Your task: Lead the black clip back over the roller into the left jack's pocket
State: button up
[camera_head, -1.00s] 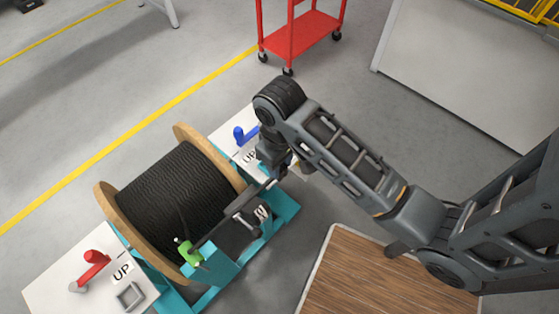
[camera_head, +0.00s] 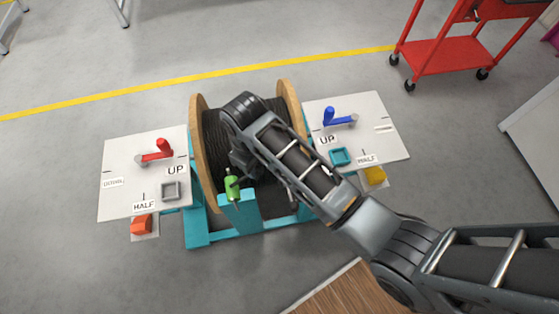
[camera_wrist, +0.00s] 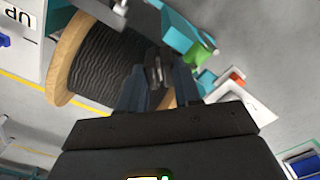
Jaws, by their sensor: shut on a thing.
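My gripper (camera_head: 244,165) is low in front of the cable reel, near the green handle (camera_head: 232,185), mostly hidden by my arm. In the wrist view my fingers (camera_wrist: 157,80) are closed around a small dark piece, which looks like the black clip (camera_wrist: 154,66). The clip cannot be made out in the head view. The left jack's panel (camera_head: 118,200) carries a red lever (camera_head: 155,152) and a grey square pocket (camera_head: 171,190); the pocket looks empty. A dark bar, possibly the roller (camera_wrist: 100,10), crosses the top of the wrist view.
The reel's wooden left flange (camera_head: 199,140) stands between both panels on a teal stand (camera_head: 215,238). The right panel (camera_head: 385,130) has a blue lever (camera_head: 335,118) and teal pocket (camera_head: 341,157). Orange (camera_head: 143,224) and yellow (camera_head: 376,176) blocks sit at the panels' front edges. A red cart (camera_head: 445,62) stands behind right.

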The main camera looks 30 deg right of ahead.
jog(key=w+a+b, duration=0.3)
jog(key=w+a, duration=0.2)
jog(key=a, duration=0.9)
jog(key=shift+a, duration=0.15)
jog(key=shift+w, duration=0.1)
jog(key=shift+w, duration=0.1)
dwell(0.5)
